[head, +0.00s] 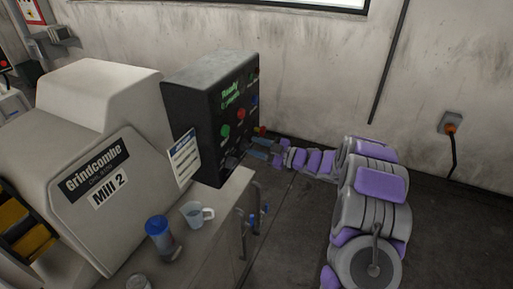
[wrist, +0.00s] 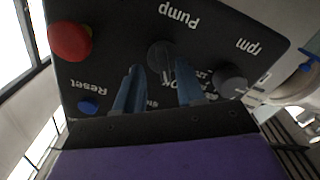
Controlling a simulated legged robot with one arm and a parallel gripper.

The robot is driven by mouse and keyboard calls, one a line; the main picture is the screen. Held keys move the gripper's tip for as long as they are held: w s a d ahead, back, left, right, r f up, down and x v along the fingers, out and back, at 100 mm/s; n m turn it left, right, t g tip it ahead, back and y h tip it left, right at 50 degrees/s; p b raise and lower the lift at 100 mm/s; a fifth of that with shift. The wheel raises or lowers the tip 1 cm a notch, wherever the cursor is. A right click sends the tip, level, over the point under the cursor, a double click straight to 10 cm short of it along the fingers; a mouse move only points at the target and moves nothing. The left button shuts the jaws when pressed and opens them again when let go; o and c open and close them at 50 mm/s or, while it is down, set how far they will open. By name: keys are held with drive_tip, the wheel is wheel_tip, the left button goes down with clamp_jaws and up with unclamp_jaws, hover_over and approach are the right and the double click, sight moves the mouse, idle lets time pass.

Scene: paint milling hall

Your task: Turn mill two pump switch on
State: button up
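The Mill 2 machine (head: 95,165) stands at left with a dark control box (head: 195,115) on its right side. In the wrist view the panel appears upside down. The round dark pump switch (wrist: 161,54) sits by the "Pump" label, its pointer position too dim to read. My gripper (wrist: 159,66) is open, with its two blue fingers spread on either side of the switch at its lower edge. I cannot tell if they touch it. In the head view my gripper (head: 259,148) is at the lower part of the panel, and the switch is not clearly visible there.
Around the switch are a red button (wrist: 70,42), a blue Reset button (wrist: 88,106) and an rpm knob (wrist: 231,78). A light mug (head: 194,214) and a blue-topped cup (head: 158,232) stand on the bench below. Floor at right is clear.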

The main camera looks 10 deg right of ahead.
drive_tip(key=shift+c, duration=0.3)
drive_tip(key=shift+a, duration=0.7)
drive_tip(key=c, duration=0.5)
clamp_jaws()
drive_tip(key=shift+d, duration=0.15)
